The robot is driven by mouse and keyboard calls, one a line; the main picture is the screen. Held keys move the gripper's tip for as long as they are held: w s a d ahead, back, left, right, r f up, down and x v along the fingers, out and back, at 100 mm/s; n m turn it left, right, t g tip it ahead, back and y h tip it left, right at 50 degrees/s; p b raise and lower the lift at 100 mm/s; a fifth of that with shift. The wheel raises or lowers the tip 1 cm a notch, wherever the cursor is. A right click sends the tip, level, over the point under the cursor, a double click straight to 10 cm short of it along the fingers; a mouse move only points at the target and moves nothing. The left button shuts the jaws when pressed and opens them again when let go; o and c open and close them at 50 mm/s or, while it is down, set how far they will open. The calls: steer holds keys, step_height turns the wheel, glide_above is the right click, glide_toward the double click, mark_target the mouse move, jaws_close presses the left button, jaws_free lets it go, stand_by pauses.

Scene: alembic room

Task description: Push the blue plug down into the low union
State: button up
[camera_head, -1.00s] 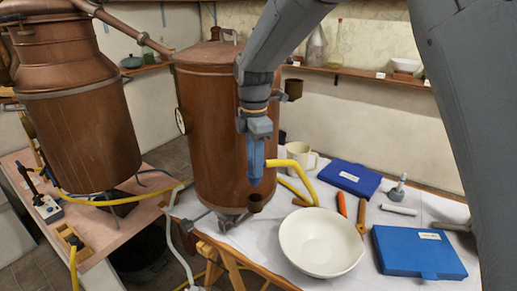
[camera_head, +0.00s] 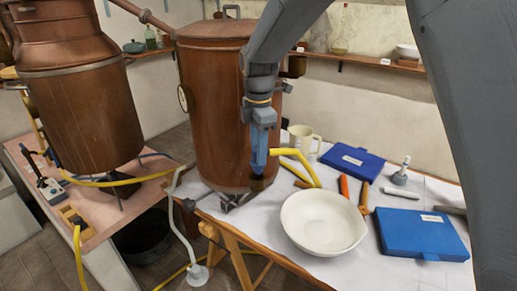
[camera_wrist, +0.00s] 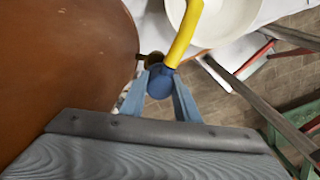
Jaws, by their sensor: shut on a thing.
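My gripper (camera_head: 259,166) points down in front of the copper boiler (camera_head: 220,110), low beside its wall. In the wrist view its fingers (camera_wrist: 160,92) are closed around the blue plug (camera_wrist: 160,82), and a yellow hose (camera_wrist: 184,34) appears to run from it. In the head view the blue fingers largely hide the plug. The low union (camera_head: 257,184), a small dark brown cup near the boiler's foot, is just below the fingertips. Its brownish rim (camera_wrist: 153,59) shows partly behind the plug in the wrist view. I cannot tell whether plug and union touch.
A white bowl (camera_head: 292,222) stands right of the union on the cloth-covered table. The boiler wall is close on the left.

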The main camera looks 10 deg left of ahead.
steer(key=shift+w+f, duration=0.15)
steer(key=shift+f, duration=0.1)
stand_by(1.1)
steer(key=o, duration=1.2)
steer(key=shift+c, duration=0.2)
steer(key=shift+r+p, duration=0.15)
steer(key=shift+p, duration=0.2)
